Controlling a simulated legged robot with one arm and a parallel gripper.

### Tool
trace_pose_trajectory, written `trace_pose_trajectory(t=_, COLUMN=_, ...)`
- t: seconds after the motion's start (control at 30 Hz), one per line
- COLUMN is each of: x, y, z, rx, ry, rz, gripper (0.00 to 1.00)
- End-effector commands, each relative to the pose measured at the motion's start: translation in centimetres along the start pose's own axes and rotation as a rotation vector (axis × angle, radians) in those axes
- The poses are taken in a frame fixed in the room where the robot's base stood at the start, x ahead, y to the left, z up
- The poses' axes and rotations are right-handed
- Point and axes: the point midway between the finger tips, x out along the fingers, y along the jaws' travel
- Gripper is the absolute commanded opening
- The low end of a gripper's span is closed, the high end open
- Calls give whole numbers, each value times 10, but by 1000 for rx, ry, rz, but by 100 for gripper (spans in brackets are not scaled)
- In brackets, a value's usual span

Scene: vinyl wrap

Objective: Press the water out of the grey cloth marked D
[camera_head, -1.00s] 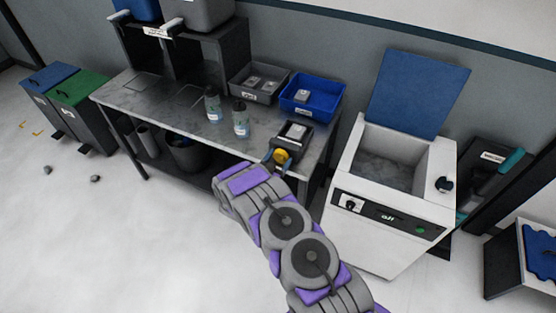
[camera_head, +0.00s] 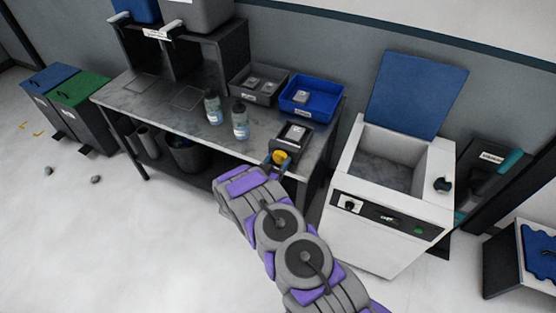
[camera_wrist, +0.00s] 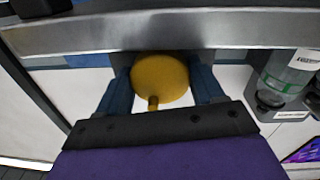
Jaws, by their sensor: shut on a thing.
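A small dark press (camera_head: 299,131) stands at the front right of the bench, with a pale grey piece on its top. I cannot tell whether that is the cloth. My gripper (camera_head: 279,159) is at its front, shut on a yellow round knob. In the wrist view the knob (camera_wrist: 160,76) sits between the two blue fingers (camera_wrist: 160,88), with a metal bar just beyond. Folded grey cloths (camera_head: 262,85) lie in a grey tray (camera_head: 240,94). One pale cloth (camera_head: 301,96) lies in a blue tray (camera_head: 322,115). No letter D is readable.
Two bottles (camera_head: 240,122) stand on the bench (camera_head: 150,112) left of the press. A white machine (camera_head: 375,235) with its blue lid (camera_head: 418,92) raised stands to the right. Blue and green bins (camera_head: 85,90) are far left.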

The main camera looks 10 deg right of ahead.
Motion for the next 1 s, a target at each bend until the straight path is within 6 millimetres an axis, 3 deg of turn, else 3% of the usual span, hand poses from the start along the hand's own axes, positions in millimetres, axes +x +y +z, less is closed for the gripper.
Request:
trace_pose_trajectory(t=0.43, x=-1, y=-1, z=1, rx=-240, ry=14, rz=-6, gripper=37)
trace_pose_trajectory(t=1.0, x=-2, y=-2, z=1, rx=-278, ry=15, rz=-9, gripper=37)
